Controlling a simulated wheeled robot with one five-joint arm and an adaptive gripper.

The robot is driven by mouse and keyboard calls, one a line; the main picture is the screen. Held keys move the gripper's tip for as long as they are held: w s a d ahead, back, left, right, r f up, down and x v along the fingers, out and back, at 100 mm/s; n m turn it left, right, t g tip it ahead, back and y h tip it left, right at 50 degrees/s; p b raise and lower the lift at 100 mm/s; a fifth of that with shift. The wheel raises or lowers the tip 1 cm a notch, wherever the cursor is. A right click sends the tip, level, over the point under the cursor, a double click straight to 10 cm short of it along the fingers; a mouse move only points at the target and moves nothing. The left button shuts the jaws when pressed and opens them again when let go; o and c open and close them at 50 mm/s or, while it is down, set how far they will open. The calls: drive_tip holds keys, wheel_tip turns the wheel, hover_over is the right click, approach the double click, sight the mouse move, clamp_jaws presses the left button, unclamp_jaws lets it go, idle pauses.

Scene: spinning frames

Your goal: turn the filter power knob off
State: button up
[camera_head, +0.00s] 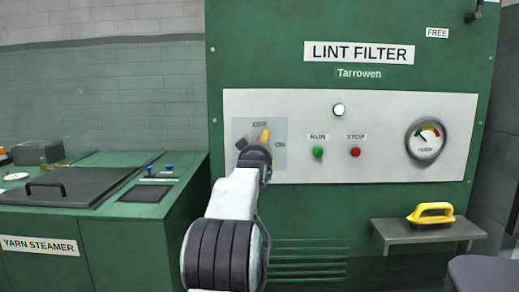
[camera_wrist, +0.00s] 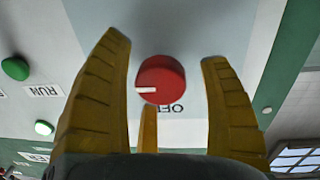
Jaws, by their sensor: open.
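The red filter power knob (camera_wrist: 161,79) is round with a white pointer mark in the wrist view. The mark points left, and the upside-down OFF label (camera_wrist: 171,108) lies just below the knob. In the head view the ON label (camera_head: 280,145) is to the right of my gripper, so the mark points toward ON. My gripper (camera_wrist: 164,50) is open, with yellow fingers on both sides of the knob and a third below it. Gaps show between the side fingers and the knob. In the head view my gripper (camera_head: 256,141) is at the panel and hides the knob.
The white panel carries a lit lamp (camera_head: 339,110), a green RUN button (camera_head: 318,152), a red STOP button (camera_head: 355,152) and a gauge (camera_head: 426,141). The yarn steamer (camera_head: 120,235) stands left.

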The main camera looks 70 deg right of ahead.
idle(0.3)
drive_tip(key=shift+f, duration=0.1)
drive_tip(key=c, duration=1.2)
